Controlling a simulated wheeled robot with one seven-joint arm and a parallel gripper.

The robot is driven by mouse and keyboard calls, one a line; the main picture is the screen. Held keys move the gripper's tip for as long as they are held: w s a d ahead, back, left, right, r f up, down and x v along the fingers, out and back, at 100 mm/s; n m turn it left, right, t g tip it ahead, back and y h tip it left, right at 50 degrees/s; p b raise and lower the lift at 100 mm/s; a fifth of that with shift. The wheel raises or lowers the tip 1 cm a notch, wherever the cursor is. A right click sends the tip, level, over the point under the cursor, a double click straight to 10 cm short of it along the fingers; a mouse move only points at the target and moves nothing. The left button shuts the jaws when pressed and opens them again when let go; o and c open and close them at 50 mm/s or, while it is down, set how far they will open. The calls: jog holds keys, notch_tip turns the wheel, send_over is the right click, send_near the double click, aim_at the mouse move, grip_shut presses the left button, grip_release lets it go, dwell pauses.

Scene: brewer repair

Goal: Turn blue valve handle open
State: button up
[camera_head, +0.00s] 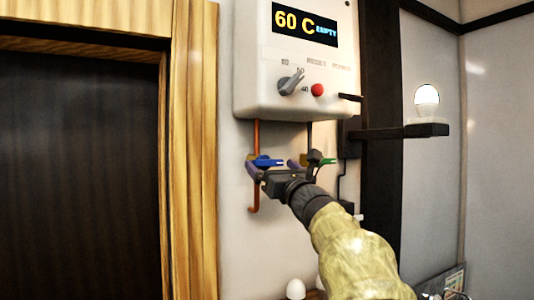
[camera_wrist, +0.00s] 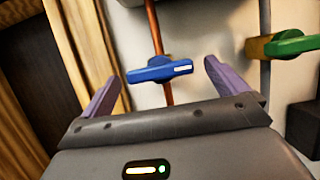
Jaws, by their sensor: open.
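The blue valve handle (camera_head: 266,161) sits on a copper pipe (camera_head: 255,190) under the white wall unit (camera_head: 290,97). In the wrist view the blue handle (camera_wrist: 160,70) lies nearly level across the pipe, tilted slightly up to the right. My gripper (camera_head: 272,168) is in front of the pipes below the unit. In the wrist view my gripper (camera_wrist: 160,82) is open, with one purple finger on each side of the blue handle. Gaps show between the handle and both fingers, and nothing is held.
A green valve handle (camera_wrist: 292,44) is on a second pipe to the right, close to my right finger. The unit carries a grey knob (camera_head: 291,82) and a red button (camera_head: 317,90). A dark shelf with a lit bulb (camera_head: 427,95) is at the right. A wooden door frame (camera_head: 192,150) stands left.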

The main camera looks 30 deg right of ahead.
jog(key=shift+p+x, duration=0.45)
jog(key=shift+x, duration=1.05)
jog(key=shift+f, duration=0.1)
jog(key=c, duration=1)
